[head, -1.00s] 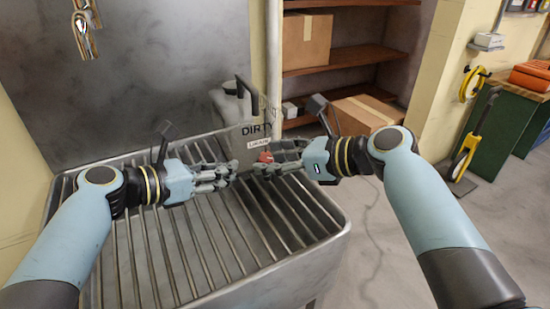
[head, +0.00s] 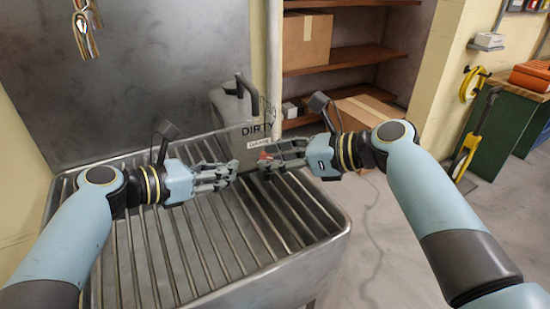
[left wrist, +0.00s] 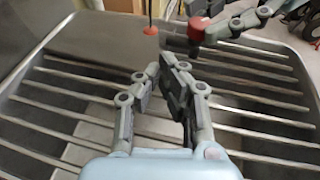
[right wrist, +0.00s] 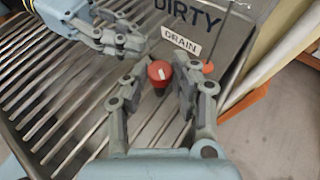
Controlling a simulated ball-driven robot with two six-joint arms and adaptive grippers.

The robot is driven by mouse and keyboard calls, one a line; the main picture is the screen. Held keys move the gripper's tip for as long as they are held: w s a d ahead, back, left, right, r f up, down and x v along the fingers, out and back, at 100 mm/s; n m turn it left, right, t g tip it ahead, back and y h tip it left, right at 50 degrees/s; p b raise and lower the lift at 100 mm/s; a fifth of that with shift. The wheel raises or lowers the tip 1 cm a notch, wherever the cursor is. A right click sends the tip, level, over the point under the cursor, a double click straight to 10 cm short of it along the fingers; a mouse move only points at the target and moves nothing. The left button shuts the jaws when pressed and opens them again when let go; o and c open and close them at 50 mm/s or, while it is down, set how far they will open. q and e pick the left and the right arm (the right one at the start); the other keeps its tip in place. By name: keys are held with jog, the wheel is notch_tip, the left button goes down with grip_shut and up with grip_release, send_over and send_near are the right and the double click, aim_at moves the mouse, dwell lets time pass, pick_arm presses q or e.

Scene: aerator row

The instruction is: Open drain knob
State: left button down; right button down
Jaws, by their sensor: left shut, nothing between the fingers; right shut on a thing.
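The red drain knob (head: 265,156) has a white mark on its face, tilted in the right wrist view (right wrist: 160,74). It sits at the front of the grey can marked DIRTY, below its white DRAIN label (right wrist: 181,41). My right gripper (right wrist: 156,88) is shut on the knob, one finger on each side. The knob also shows in the left wrist view (left wrist: 196,29), partly covered by the right fingers. My left gripper (head: 234,168) is shut and empty over the rack, a little left of the knob and apart from it.
The grey DIRTY can (head: 228,108) stands at the back of the slatted metal rack (head: 150,268). A thin rod with an orange-red end (right wrist: 207,68) is right of the knob in the right wrist view. Shelves with cardboard boxes (head: 306,40) stand behind. The front slats are clear.

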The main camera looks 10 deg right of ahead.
jog(key=n+g+y, duration=0.1)
jog(key=n+g, duration=0.2)
jog(key=g, duration=0.1)
jog(key=shift+w+d+n+y, duration=0.15)
jog(key=shift+w+n+y, duration=0.25)
jog(key=shift+w+f+n+g, duration=0.1)
jog(key=shift+w+n+g, duration=0.1)
jog(key=shift+n+g, duration=1.5)
jog(key=shift+g, duration=0.4)
jog(key=c, duration=1.1)
grip_release()
jog(key=shift+o, duration=0.2)
